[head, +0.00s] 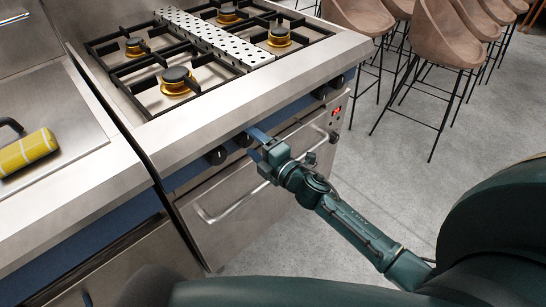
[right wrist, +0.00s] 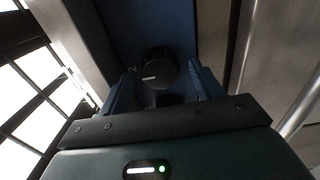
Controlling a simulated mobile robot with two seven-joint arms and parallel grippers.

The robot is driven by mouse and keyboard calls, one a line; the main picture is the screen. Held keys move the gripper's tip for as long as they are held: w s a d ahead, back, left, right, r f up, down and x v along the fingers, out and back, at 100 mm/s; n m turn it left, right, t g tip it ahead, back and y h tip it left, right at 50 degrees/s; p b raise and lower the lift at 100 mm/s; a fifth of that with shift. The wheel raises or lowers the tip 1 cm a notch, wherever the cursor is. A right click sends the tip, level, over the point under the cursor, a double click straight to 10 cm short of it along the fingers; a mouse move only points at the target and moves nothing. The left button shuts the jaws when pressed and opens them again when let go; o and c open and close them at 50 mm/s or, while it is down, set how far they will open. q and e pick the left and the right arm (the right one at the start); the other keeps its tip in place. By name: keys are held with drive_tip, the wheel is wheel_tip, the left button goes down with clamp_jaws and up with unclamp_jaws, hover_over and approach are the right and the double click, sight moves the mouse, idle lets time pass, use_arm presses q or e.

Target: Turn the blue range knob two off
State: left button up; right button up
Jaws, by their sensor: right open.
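The blue front panel (head: 229,143) of the range carries several black round knobs. One black knob (head: 243,138) is at my right gripper (head: 253,143), and another knob (head: 216,155) is to its left. In the right wrist view a black knob (right wrist: 160,74) with a white pointer line directed left sits on the blue panel (right wrist: 155,25). My right gripper (right wrist: 165,90) is open, with one blue finger on each side of that knob. Contact with the knob cannot be told. My left gripper is not in view.
An oven handle (head: 232,205) runs below the knobs. Burners (head: 176,80) and black grates are on top. A yellow patterned roll (head: 27,151) lies on the left counter. Brown stools (head: 440,38) stand at the back right.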

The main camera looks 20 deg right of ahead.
drive_tip(key=v, duration=1.1)
drive_tip(key=shift+s+b, duration=0.2)
drive_tip(key=shift+b, duration=0.1)
